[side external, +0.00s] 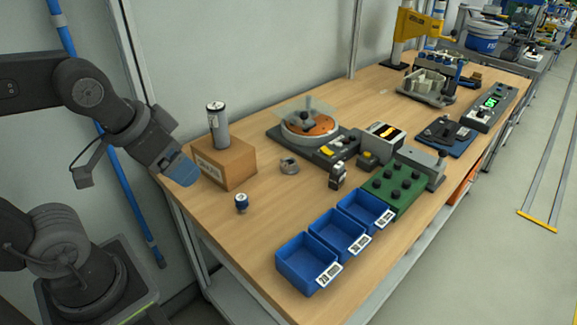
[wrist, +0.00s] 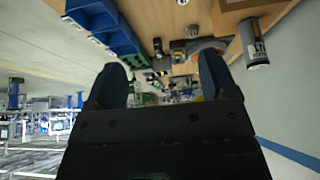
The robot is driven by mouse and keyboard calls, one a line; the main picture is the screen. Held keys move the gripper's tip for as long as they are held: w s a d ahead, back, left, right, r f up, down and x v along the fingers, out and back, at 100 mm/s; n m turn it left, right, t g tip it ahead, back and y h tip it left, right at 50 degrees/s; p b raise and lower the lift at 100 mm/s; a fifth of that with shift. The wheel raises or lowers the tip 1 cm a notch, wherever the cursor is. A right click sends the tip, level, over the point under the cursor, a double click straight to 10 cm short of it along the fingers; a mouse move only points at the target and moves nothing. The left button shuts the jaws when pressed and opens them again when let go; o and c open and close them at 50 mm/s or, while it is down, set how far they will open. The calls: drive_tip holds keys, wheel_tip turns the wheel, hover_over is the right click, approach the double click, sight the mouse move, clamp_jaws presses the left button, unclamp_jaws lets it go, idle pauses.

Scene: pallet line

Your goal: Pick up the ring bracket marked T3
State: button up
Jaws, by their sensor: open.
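A small grey ring-shaped part (side external: 289,166), which looks like the ring bracket, lies on the wooden bench right of the cardboard box. No T3 mark is readable on it. It also shows small near the top of the wrist view (wrist: 193,31). My gripper (side external: 183,171) hangs at the bench's left end, left of the box and apart from the ring. In the wrist view my gripper (wrist: 163,72) has its two fingers spread with nothing held between them.
The cardboard box (side external: 232,168) carries a grey cylinder (side external: 217,127) between my gripper and the ring. Bare wood surrounds the ring.

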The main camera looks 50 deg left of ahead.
drive_tip(key=w+r+n+g, duration=0.1)
drive_tip(key=w+r+n, duration=0.25)
drive_tip(key=w, duration=0.35)
drive_tip(key=n+g, duration=0.5)
drive_tip(key=n, duration=1.1)
hover_over(289, 163)
drive_tip(key=shift+m, duration=0.25)
drive_tip(key=f, duration=2.1)
drive_tip(key=shift+w+f, duration=0.25)
drive_tip(key=shift+w, duration=0.1)
drive_tip(key=shift+s+f, duration=0.15)
drive_tip(key=shift+f, duration=1.2)
drive_tip(key=shift+s+f, duration=0.1)
drive_tip(key=shift+f, duration=1.2)
drive_tip(key=shift+c, duration=0.4)
